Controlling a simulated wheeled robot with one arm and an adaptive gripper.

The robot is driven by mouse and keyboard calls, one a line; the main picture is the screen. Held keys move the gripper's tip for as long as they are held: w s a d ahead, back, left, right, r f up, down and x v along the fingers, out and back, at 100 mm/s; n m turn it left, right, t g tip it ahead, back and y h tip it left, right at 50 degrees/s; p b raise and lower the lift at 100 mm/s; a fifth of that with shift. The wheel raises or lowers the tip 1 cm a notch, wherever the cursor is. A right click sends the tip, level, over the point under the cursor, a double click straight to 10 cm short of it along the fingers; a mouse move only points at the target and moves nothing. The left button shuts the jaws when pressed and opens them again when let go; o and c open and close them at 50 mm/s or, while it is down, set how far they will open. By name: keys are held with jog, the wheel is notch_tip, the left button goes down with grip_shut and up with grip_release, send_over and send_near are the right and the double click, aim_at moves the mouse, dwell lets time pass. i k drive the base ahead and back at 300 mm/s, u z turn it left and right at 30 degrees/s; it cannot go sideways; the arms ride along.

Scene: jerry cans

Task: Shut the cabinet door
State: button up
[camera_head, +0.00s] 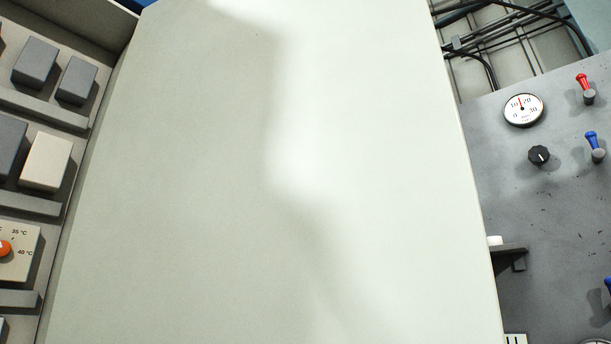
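The cabinet door (190,190) is a large, flat, pale panel that fills the middle of the head view from top to bottom. It stands open: at the left the cabinet's inside (40,110) shows, with grey and cream modules on rails. The door's right edge runs down from the top toward the lower right. A soft shadow lies across its face. A dark bracket-like part (512,257) with a small white piece shows just beyond the right edge; I cannot tell what it belongs to. My gripper is not in view.
At the right is a grey panel (555,215) with a round gauge (524,110), a black knob (538,156), a red lever (584,88) and a blue lever (595,147). Black cables (500,35) run above it. An orange-knobbed thermostat (22,250) sits at the lower left.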

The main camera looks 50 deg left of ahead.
aim_at(260, 171)
jog(key=i, duration=1.4)
jog(key=u, duration=1.6)
jog(key=i, duration=1.25)
jog(key=u, duration=3.25)
